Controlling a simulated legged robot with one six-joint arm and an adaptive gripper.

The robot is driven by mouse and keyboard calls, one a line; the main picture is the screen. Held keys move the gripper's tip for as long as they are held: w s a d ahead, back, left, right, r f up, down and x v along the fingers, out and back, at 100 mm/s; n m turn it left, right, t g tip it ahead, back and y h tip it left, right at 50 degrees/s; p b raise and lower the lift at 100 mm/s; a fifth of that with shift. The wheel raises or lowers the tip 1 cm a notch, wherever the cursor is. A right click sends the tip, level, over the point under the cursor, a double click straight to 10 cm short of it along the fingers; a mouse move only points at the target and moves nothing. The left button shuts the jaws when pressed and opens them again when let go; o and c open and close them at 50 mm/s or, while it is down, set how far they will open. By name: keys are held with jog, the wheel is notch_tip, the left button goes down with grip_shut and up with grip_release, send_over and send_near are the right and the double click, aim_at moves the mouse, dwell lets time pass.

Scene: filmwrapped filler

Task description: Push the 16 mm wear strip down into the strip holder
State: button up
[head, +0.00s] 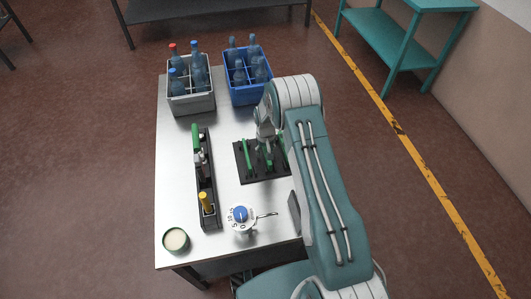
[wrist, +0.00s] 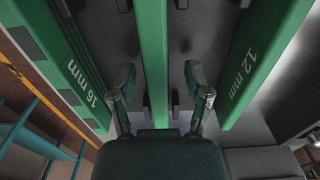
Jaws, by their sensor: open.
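The green wear strip marked 16 mm (wrist: 75,75) runs along the left of the wrist view. Another green strip marked 12 mm (wrist: 258,65) is on the right, and a third strip (wrist: 153,55) with no readable mark lies between them. My gripper (wrist: 160,82) is open, its two fingers on either side of the middle strip, with nothing held. In the head view my gripper (head: 267,143) is over the black strip holder (head: 272,175), hiding part of it. Green strips stand in the holder; how deep the 16 mm strip sits cannot be told.
A long black tray (head: 207,182) with green- and yellow-handled tools lies left of the holder. A blue-dial device (head: 240,217) and a round tin (head: 176,240) are at the front. A grey crate (head: 192,103) and a blue crate (head: 245,95) of bottles stand behind.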

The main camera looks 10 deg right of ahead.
jog(key=shift+f, duration=0.5)
jog(key=shift+d, duration=0.1)
grip_shut()
jog(key=shift+r, duration=0.1)
